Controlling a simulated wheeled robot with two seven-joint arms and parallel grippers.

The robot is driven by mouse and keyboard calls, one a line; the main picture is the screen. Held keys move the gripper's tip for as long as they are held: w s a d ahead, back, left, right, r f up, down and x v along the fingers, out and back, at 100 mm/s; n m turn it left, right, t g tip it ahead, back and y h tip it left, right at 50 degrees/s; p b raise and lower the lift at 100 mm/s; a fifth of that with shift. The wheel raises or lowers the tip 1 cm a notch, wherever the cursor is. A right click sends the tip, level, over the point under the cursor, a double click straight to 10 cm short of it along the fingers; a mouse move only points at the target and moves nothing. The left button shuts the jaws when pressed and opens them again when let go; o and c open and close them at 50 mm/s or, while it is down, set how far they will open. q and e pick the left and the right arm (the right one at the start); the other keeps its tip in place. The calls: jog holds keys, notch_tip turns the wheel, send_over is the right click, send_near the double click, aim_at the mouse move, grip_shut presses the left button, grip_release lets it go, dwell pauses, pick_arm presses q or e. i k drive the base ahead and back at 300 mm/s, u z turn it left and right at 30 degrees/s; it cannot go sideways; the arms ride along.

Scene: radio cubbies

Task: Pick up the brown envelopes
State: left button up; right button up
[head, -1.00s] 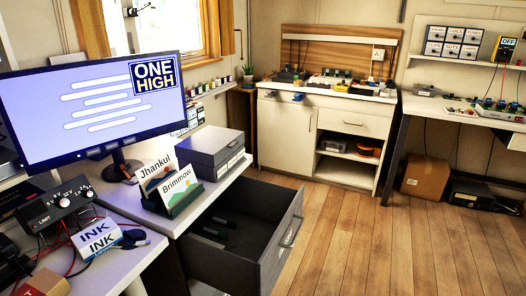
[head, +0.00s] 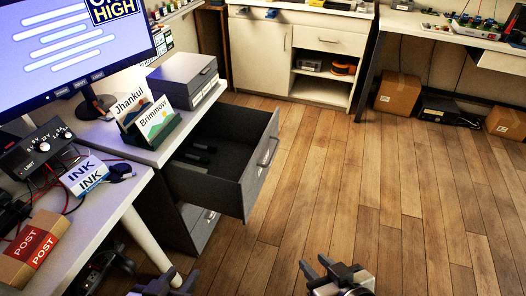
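Flat brown packets (head: 17,268) with red POST labels lie on the desk at the lower left of the head view. They look like the brown envelopes, and the left picture edge cuts them off. My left gripper (head: 180,279) is at the bottom edge, right of the packets and apart from them. Its two fingertips look spread, with nothing between them. My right gripper (head: 317,266) is further right over the wooden floor, open and empty.
INK boxes (head: 84,176), a control box with red cables (head: 38,150) and a monitor (head: 80,50) crowd the desk. A grey drawer (head: 233,186) stands open beside it, under name cards (head: 158,118). The wooden floor (head: 350,190) to the right is clear.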

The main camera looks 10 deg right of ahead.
aim_at(28, 250)
jog(key=u, duration=1.15)
jog(key=k, duration=0.1)
jog(key=u, duration=0.55)
